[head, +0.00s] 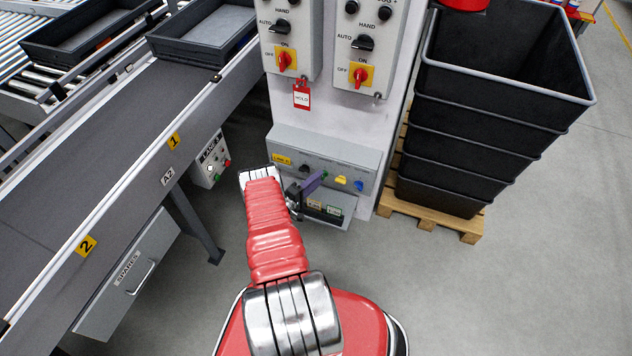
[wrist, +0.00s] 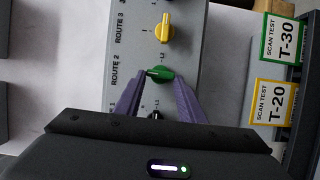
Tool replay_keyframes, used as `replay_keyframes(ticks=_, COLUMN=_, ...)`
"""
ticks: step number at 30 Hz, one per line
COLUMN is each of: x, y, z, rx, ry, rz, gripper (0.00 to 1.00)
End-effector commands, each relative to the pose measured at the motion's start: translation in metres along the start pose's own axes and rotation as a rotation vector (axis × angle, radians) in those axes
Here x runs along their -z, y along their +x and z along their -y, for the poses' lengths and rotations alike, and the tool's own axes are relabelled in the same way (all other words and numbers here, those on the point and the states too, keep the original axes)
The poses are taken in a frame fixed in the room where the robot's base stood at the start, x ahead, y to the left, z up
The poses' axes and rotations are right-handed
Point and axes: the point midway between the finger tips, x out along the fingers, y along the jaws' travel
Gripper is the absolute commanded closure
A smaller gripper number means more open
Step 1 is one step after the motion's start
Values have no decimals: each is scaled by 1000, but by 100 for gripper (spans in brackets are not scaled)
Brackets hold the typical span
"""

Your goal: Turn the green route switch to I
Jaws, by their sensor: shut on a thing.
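The green route switch (wrist: 161,74) sits on a grey panel (wrist: 124,38) beside the ROUTE 2 lettering in the wrist view. Its handle lies roughly left to right there, with a dark mark at its left end. My gripper (wrist: 160,80) is shut on it, with one purple finger on each side of the handle. The small marks around the switch are too blurred to read surely. In the head view, my gripper (head: 322,176) reaches the low panel box (head: 290,145), and the green switch (head: 325,173) shows only as a small patch by the fingers.
A yellow switch (wrist: 164,28) is one place beyond the green one; a black switch (wrist: 156,114) is on the near side, partly hidden. A blue switch (head: 359,185) shows too. Black crates (head: 455,130) stand right, a conveyor (head: 110,130) left. Label cards (wrist: 275,100) lie right.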

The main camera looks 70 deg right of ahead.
Motion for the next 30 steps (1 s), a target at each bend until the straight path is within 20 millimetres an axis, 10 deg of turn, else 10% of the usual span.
replay_keyframes(ticks=17, x=4, y=-2, z=3, rx=-10, ry=-41, rz=-12, gripper=86)
replay_keyframes(ticks=18, x=3, y=-2, z=3, rx=-10, ry=-41, rz=-12, gripper=61)
replay_keyframes(ticks=30, x=0, y=-1, z=2, rx=-13, ry=-40, rz=-4, gripper=45)
